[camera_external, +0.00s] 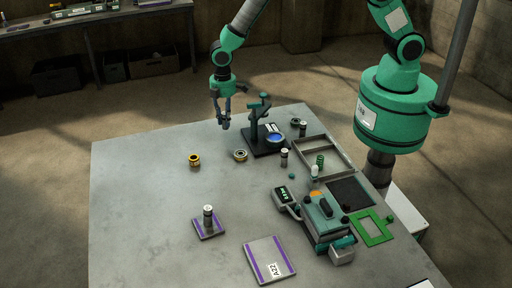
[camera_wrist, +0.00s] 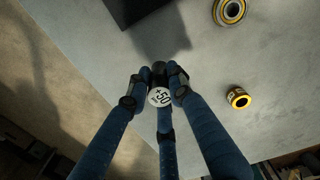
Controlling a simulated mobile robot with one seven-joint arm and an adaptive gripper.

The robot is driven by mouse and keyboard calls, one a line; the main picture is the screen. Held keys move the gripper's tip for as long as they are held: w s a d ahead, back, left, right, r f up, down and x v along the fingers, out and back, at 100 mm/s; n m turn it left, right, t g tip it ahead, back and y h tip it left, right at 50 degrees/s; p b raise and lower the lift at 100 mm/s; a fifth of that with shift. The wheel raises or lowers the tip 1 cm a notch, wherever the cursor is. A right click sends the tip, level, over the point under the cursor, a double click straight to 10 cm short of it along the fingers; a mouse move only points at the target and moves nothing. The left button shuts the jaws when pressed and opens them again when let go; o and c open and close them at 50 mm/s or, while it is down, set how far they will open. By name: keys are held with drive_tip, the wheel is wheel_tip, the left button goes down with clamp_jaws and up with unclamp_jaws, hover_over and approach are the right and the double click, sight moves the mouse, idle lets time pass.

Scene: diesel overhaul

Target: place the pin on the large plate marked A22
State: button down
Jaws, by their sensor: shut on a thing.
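My gripper (camera_external: 222,117) is raised near the table's far edge in the external view. In the wrist view, the blue fingers of my gripper (camera_wrist: 158,82) are closed around a dark pin with a white end (camera_wrist: 160,97) marked "+50". The fingers hide much of the pin's body. The large plate marked A22 (camera_external: 258,258) lies flat at the near edge of the table, pale grey with purple side stripes and a white label. Nothing stands on it. My gripper is far from it, beyond it towards the back.
A smaller purple-edged plate (camera_external: 199,230) bears an upright pin (camera_external: 208,213). A brass ring (camera_external: 194,160) and a bearing ring (camera_external: 240,155) lie mid-table. A dark stand (camera_external: 262,142) is beside my gripper. A teal device (camera_external: 325,222) stands right of the large plate. The table's left side is clear.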

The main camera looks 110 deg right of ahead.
drive_tip(key=w+a+r+n+b, duration=0.1)
drive_tip(key=w+a+n, duration=0.15)
drive_tip(key=a, duration=0.55)
drive_tip(key=w+a+n+b, duration=0.15)
drive_tip(key=w+a, duration=0.25)
drive_tip(key=a, duration=0.4)
wheel_tip(320, 180, up, 5)
drive_tip(key=n+b, duration=0.5)
drive_tip(key=n, duration=0.8)
hover_over(268, 250)
drive_tip(key=shift+a+r, duration=0.1)
drive_tip(key=shift+r, duration=0.05)
drive_tip(key=shift+w, duration=0.1)
drive_tip(key=shift+f+b, duration=0.4)
drive_tip(key=shift+f, duration=2.75)
drive_tip(key=shift+f, duration=0.15)
drive_tip(key=shift+f, duration=1.75)
